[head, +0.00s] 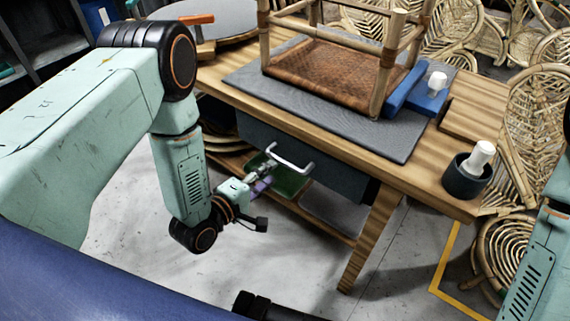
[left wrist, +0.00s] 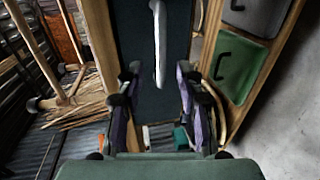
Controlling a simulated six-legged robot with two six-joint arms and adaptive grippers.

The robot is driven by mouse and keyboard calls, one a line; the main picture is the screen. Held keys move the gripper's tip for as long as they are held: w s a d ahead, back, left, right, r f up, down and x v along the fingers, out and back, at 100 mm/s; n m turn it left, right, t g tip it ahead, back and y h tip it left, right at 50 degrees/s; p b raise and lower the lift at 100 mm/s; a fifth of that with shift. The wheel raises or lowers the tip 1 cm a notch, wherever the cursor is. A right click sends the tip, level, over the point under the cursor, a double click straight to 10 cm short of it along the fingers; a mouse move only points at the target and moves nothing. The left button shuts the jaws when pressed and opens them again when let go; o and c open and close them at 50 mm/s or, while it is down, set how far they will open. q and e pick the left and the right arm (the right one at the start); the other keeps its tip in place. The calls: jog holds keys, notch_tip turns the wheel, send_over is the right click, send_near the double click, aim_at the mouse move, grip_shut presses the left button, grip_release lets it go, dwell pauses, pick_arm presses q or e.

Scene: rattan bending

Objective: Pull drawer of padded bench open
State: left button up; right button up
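The padded bench is a wooden workbench with a grey pad (head: 320,95) on top. Its dark drawer front (head: 335,178) sits under the top and looks closed. A pale bar handle (head: 290,158) is fixed to the drawer. In the left wrist view, the drawer (left wrist: 178,55) fills the middle and the handle (left wrist: 158,45) runs upright. My left gripper (head: 268,165) is close to the handle. In the left wrist view, the gripper (left wrist: 158,78) is open, its fingers apart, with the handle's near end in line with the gap. Contact cannot be told. My right gripper is not in view.
A rattan chair frame with a woven seat (head: 325,70) stands on the pad, beside a blue tool (head: 405,92). A dark cup (head: 466,178) stands at the bench corner. A lower shelf holds a green bin (head: 290,181). Floor (head: 300,265) before the bench is clear.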

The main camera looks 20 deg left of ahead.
aim_at(285, 160)
pick_arm(q)
jog(key=b+x, duration=0.2)
jog(key=x, duration=0.5)
jog(key=shift+w+f, duration=0.1)
jog(key=shift+w, duration=0.15)
jog(key=shift+d, duration=0.1)
jog(key=shift+c, duration=0.2)
grip_shut()
dwell(0.5)
